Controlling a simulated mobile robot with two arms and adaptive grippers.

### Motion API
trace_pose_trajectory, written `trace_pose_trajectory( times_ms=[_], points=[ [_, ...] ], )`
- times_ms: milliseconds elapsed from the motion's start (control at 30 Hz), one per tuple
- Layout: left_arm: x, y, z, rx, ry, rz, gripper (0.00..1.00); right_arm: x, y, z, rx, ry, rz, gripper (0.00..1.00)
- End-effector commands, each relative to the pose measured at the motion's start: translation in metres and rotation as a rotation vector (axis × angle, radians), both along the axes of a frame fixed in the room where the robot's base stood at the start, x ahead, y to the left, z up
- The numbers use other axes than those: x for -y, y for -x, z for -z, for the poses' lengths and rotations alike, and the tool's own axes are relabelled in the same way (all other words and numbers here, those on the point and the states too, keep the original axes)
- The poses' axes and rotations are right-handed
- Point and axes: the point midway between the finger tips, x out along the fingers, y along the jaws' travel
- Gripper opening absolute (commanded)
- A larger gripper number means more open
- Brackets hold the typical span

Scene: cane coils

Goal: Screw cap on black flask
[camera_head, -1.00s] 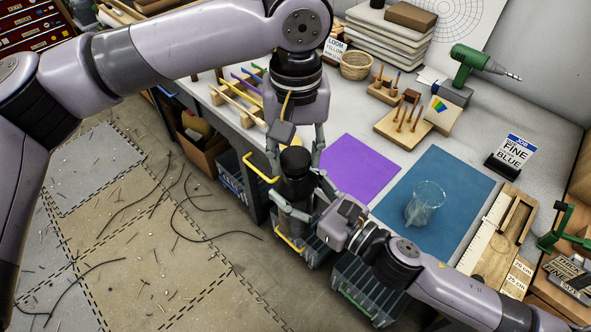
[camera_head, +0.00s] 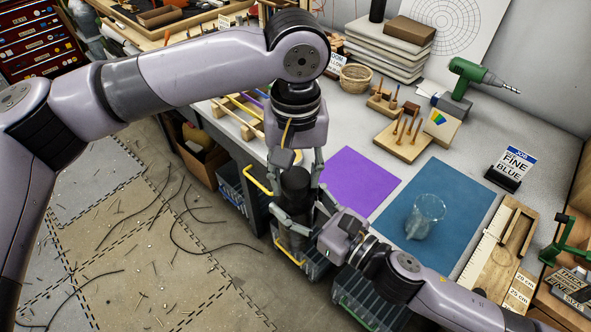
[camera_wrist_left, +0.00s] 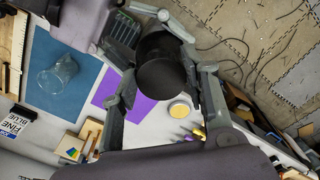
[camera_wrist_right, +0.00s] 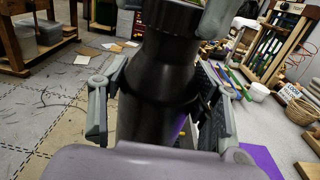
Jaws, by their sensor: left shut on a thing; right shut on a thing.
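The black flask (camera_head: 294,238) is upright, in the air in front of the bench edge. My left gripper (camera_head: 297,172) points down from above, shut around the flask's dark top, where the cap would be. That round dark top (camera_wrist_left: 161,76) shows between its fingers in the left wrist view. My right gripper (camera_head: 303,213) comes from the right and is shut on the flask's body. The right wrist view shows the flask's shoulder and body (camera_wrist_right: 150,100) between its fingers. Cap and flask are both black, so I cannot tell the seam between them or whether they meet squarely.
Behind the flask, the bench holds a purple mat (camera_head: 358,183), a blue mat (camera_head: 450,190) with a clear glass vessel (camera_head: 425,215), and a pegged wooden block (camera_head: 402,138). Grey drawers with yellow handles (camera_head: 262,187) stand beneath the bench edge. Cables lie on the floor at left.

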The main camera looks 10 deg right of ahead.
Motion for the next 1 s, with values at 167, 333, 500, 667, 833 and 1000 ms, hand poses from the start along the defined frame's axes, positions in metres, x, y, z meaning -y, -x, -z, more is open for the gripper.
trace_pose_trajectory(
  times_ms=[167, 333, 500, 667, 833, 1000],
  points=[
    [0.0, 0.0, 0.0, 0.0, 0.0, 0.0, 0.31, 0.0, 0.0, -0.001, 0.003, -0.001, -0.001, 0.0],
    [0.0, 0.0, 0.002, 0.0, 0.0, 0.0, 0.31, 0.0, 0.0, -0.001, 0.003, -0.001, -0.001, 0.0],
    [0.0, 0.0, 0.005, 0.0, 0.0, 0.0, 0.31, 0.0, 0.0, -0.001, 0.003, -0.001, -0.001, 0.0],
    [0.0, 0.0, 0.008, -0.001, 0.0, 0.0, 0.31, 0.0, 0.0, -0.001, 0.003, -0.001, -0.001, 0.0],
    [0.0, 0.0, 0.012, -0.001, 0.0, 0.0, 0.31, 0.0, 0.0, -0.001, 0.003, -0.001, -0.001, 0.0],
    [0.0, 0.0, 0.012, -0.001, 0.001, 0.07, 0.31, 0.0, 0.0, -0.001, 0.002, -0.001, -0.001, 0.0]
  ],
)
